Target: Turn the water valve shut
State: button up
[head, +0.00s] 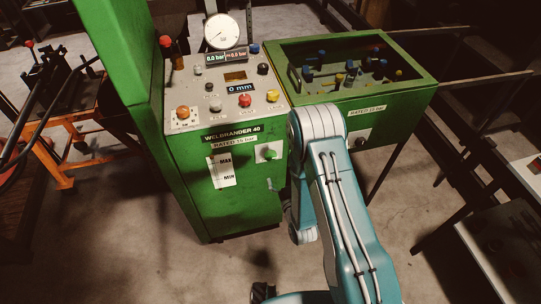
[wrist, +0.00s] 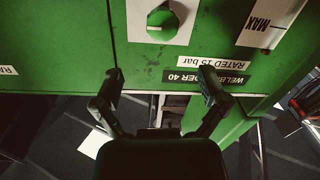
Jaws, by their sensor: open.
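A round green knob on a white plate is on the front of the green cabinet, right of the white MAX/MIN label; it shows in the head view (head: 267,153) and, upside down, at the top of the wrist view (wrist: 162,22). No lettering names it as the water valve. My gripper (wrist: 161,80) is open and empty in the wrist view, its two fingers apart in front of the cabinet face, below the knob in that picture. The fingers do not touch the knob. In the head view my arm hides the gripper.
The control panel (head: 222,88) on top carries several coloured buttons and a dial gauge (head: 221,32). A second green box (head: 376,105) with valves inside stands at the right, with another knob (head: 360,136) on its front. An orange-framed bench (head: 65,150) stands left. Floor in front is clear.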

aim_at(272, 158)
jog(key=x, duration=1)
jog(key=shift+a+f, duration=0.15)
jog(key=shift+f, duration=0.1)
jog(key=c, duration=1.2)
